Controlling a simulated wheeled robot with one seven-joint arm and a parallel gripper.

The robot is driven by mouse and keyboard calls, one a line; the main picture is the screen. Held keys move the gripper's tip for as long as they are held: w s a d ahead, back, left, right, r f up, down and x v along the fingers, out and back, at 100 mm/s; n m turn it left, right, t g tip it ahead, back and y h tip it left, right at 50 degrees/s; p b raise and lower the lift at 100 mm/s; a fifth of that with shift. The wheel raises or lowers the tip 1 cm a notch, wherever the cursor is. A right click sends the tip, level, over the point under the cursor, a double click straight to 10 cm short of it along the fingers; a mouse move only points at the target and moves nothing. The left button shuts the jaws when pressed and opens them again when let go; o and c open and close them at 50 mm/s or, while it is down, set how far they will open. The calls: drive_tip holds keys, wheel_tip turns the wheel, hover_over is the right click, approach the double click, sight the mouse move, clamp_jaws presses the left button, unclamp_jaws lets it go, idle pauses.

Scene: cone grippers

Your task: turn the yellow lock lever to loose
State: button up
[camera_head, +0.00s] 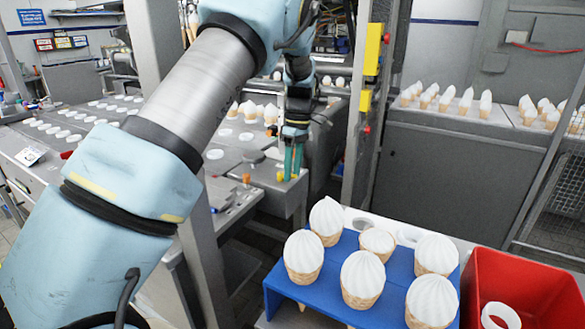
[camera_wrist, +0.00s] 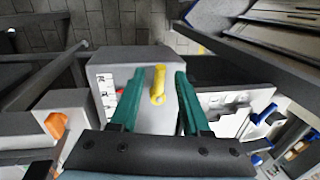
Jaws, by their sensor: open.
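The yellow lock lever (camera_wrist: 158,84) stands on the top of a grey box (camera_wrist: 128,62) in the wrist view. It points up the picture, with its round pivot end nearer to me. My gripper (camera_wrist: 159,73) is open, with one green finger on each side of the lever and a visible gap on both sides. In the head view my gripper (camera_head: 292,177) points down over the grey box at the end of the machine. A small bit of yellow (camera_head: 280,176) shows beside the fingers there; most of the lever is hidden.
A label with red marks (camera_wrist: 107,88) is on the box left of the lever. An orange knob (camera_wrist: 56,124) sits further left. A blue stand (camera_head: 342,255) with several cones and a red bin (camera_head: 525,290) are in front. A grey post (camera_head: 362,140) rises right of my gripper.

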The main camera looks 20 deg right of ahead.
drive_tip(key=shift+c, duration=0.4)
clamp_jaws()
